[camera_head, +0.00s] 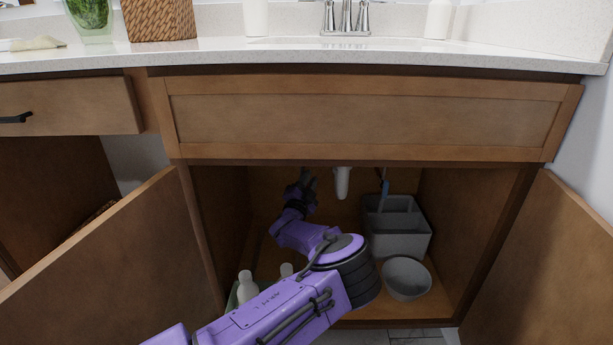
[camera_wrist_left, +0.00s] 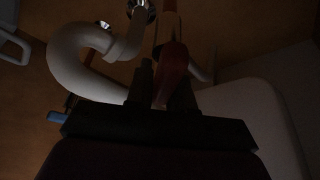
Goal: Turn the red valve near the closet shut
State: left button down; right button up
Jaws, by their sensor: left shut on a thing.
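The red valve (camera_wrist_left: 172,66) shows in the left wrist view as a dark red handle between the two fingers of my left gripper (camera_wrist_left: 163,92). The gripper is shut on it. In the head view my left arm reaches into the open cabinet under the sink, and my left gripper (camera_head: 303,184) is at the back, left of the white drain pipe (camera_head: 342,182). The valve cannot be made out in the head view. The wrist view is dark, so the valve's exact angle is hard to tell. My right gripper is not in view.
The curved drain pipe (camera_wrist_left: 70,62) is close to the gripper. A grey caddy (camera_head: 400,238) and a grey bowl (camera_head: 406,279) stand on the cabinet floor to the right. White bottles (camera_head: 247,288) stand at the left. Open doors (camera_head: 125,262) flank the cabinet.

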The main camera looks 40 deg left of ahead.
pick_arm(q)
jog(key=shift+w+d+f+m+g+h+p, duration=0.1)
jog(key=shift+f+m+g+h+p, duration=0.35)
jog(key=shift+m, duration=0.95)
jog(key=shift+w+d+f+m+g+h+p, duration=0.1)
jog(key=shift+f+m+g+h+p, duration=0.3)
jog(key=shift+m, duration=1)
jog(key=shift+d+f+m+g+h+p, duration=0.2)
jog(key=shift+m+p, duration=0.45)
jog(key=shift+m, duration=0.75)
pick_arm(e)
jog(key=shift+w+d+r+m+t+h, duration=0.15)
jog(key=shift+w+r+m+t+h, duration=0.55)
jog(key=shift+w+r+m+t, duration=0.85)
pick_arm(q)
jog(key=shift+a, duration=0.1)
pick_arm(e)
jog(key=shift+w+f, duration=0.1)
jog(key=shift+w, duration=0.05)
pick_arm(q)
jog(key=c, duration=1.1)
grip_release()
jog(key=shift+s, duration=0.1)
